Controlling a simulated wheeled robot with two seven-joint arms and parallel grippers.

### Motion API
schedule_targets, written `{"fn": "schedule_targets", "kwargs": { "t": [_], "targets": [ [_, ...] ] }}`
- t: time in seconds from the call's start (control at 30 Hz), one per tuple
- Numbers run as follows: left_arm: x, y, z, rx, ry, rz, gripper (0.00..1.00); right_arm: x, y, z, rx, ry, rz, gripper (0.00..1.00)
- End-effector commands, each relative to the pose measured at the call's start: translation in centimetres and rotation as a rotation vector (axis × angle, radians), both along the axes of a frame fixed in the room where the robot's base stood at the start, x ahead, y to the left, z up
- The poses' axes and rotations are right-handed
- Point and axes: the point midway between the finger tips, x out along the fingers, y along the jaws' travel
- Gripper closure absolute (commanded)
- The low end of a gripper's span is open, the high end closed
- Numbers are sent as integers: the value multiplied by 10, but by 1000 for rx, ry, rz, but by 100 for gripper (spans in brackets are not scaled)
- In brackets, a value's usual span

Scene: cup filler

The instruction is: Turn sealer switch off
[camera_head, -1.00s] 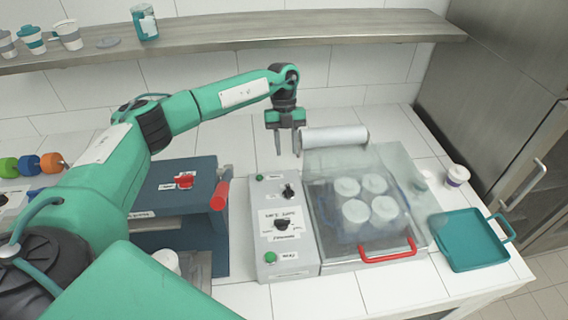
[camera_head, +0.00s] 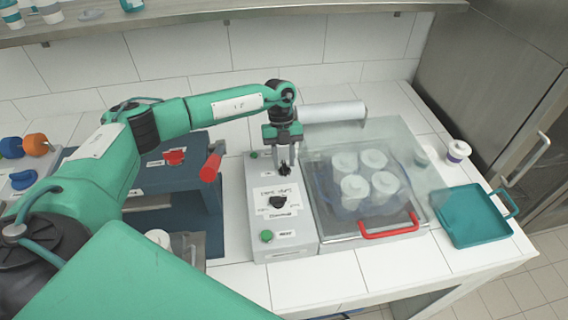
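The grey control box (camera_head: 266,225) stands left of the glass-lidded machine (camera_head: 380,225). An upper black knob (camera_head: 284,169) is on the far part of its top. A second black knob (camera_head: 277,202) and a green button (camera_head: 266,236) are nearer to me. The labels are too small to read surely, so I cannot tell which knob is the sealer switch. My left gripper (camera_head: 284,163) points down with its fingertips at the upper knob, one on either side. I cannot tell whether they touch it. My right gripper is not in view.
A film roll (camera_head: 333,112) lies behind the lid, which covers several white-lidded cups (camera_head: 354,187). A red handle (camera_head: 390,229) is at its front. A teal tray (camera_head: 472,218) and a cup (camera_head: 458,151) are on the right. A dark blue machine (camera_head: 205,205) with a red knob (camera_head: 174,157) stands left.

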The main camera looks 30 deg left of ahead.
Motion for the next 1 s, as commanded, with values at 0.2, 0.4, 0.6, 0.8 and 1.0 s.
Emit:
{"fn": "schedule_targets", "kwargs": {
  "t": [0.2,0.4,0.6,0.8,1.0],
  "targets": [
    [-2,-2,-6,-1,-1,0,67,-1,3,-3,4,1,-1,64],
    [-2,-2,-6,-1,-1,0,71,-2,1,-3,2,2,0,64],
    [-2,-2,-6,-1,-1,0,100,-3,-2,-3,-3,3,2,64],
    [-2,-2,-6,-1,-1,8,100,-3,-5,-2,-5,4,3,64],
    [-3,-1,-6,0,1,65,100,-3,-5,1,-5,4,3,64]
  ]
}}
